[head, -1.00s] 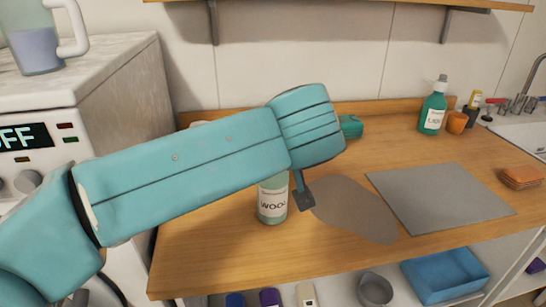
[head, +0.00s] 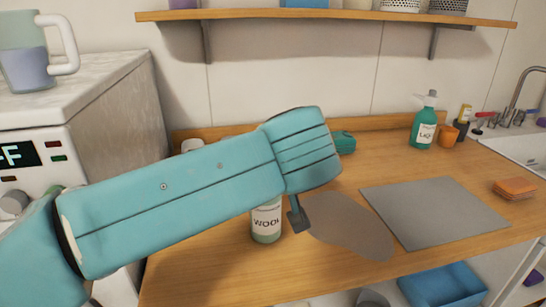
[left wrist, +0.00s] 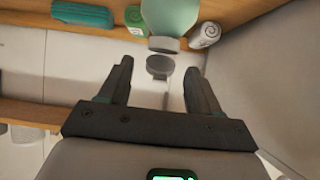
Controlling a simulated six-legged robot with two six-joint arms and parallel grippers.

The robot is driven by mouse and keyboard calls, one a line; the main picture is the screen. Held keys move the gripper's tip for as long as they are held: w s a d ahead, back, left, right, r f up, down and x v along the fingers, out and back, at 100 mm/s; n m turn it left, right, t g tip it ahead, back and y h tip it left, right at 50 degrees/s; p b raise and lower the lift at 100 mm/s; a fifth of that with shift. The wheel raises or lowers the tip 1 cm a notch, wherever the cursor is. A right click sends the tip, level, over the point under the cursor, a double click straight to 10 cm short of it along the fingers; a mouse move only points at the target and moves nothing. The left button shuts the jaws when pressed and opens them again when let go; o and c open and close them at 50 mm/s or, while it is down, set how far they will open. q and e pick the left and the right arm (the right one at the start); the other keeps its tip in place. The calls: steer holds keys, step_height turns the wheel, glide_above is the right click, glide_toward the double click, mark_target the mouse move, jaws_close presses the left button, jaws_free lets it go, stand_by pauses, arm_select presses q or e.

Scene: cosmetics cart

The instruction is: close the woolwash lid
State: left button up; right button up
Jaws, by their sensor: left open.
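The woolwash bottle (head: 266,222), pale green with a white label, stands on the wooden counter. In the head view its top is hidden behind my left arm. In the left wrist view the bottle (left wrist: 172,14) comes in from the top, with its grey neck end pointing toward my gripper. The round grey lid (left wrist: 159,65) appears swung open, off the neck. My left gripper (left wrist: 160,68) is open, its fingers on either side of the lid; contact cannot be told. In the head view one finger of the left gripper (head: 298,218) shows just right of the bottle. My right gripper is not in view.
A grey mat (head: 433,212) lies on the counter at right, with orange sponges (head: 514,189) beyond it. A green spray bottle (head: 424,128) and an orange cup (head: 448,136) stand at the back. A white can (left wrist: 205,35) is near the bottle in the wrist view.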

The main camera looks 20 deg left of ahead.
arm_select(q)
steer(key=p+v, duration=0.1)
steer(key=v, duration=1.4)
steer(key=shift+s+d+p, duration=0.2)
steer(key=shift+s+p, duration=0.1)
steer(key=shift+p, duration=0.05)
steer(key=shift+r, duration=0.15)
steer(key=shift+c, duration=0.3)
